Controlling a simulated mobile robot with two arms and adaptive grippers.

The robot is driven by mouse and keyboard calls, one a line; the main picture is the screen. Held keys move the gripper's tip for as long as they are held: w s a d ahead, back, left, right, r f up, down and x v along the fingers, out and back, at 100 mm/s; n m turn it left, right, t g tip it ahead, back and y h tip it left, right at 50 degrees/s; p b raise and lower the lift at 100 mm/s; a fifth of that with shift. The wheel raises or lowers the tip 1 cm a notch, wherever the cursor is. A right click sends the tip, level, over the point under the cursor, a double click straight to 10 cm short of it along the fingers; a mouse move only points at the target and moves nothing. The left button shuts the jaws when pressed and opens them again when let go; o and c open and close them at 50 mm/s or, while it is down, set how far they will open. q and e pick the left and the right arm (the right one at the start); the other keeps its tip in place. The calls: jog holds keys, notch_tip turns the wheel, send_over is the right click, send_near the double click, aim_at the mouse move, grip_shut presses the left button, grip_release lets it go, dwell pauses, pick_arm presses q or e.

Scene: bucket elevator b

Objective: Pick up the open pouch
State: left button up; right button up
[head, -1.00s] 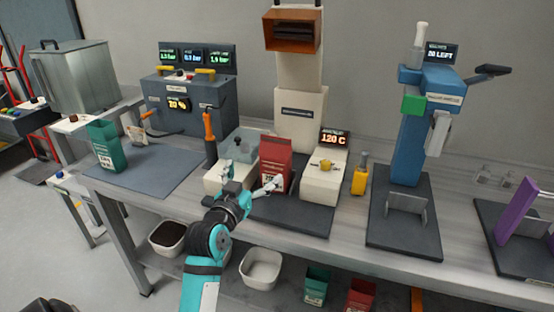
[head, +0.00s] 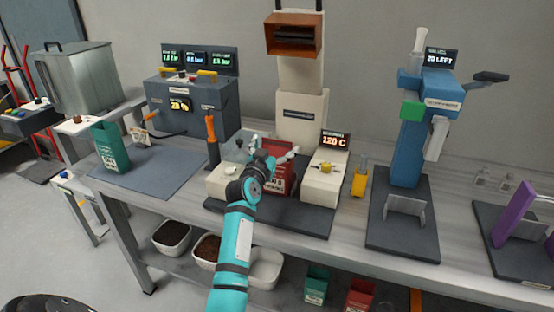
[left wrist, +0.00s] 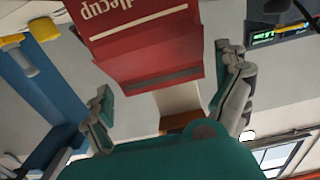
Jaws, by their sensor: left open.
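A red pouch (head: 282,181) stands upright at the sealing station in the middle of the bench. Its dark red side and part of its lettering fill the top middle of the left wrist view (left wrist: 150,55). My left gripper (head: 279,158) is at the pouch's upper part and hides some of it. In the left wrist view its two fingers (left wrist: 168,98) are spread wide, one to each side of the pouch, with gaps to both. A teal pouch (head: 111,148) stands on the mat at the left. I cannot see whether the red pouch's top is open. My right gripper is out of view.
The cream sealer block with a yellow knob (head: 323,180) is close right of the red pouch; a cream column (head: 302,110) rises behind. An orange-handled tool (head: 211,138) stands left. The blue-grey mat (head: 160,172) has free room. A blue press (head: 408,150) stands right.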

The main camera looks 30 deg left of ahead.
pick_arm(q)
jog(key=shift+x, duration=0.9)
jog(key=c, duration=0.6)
jog(key=shift+r, duration=0.1)
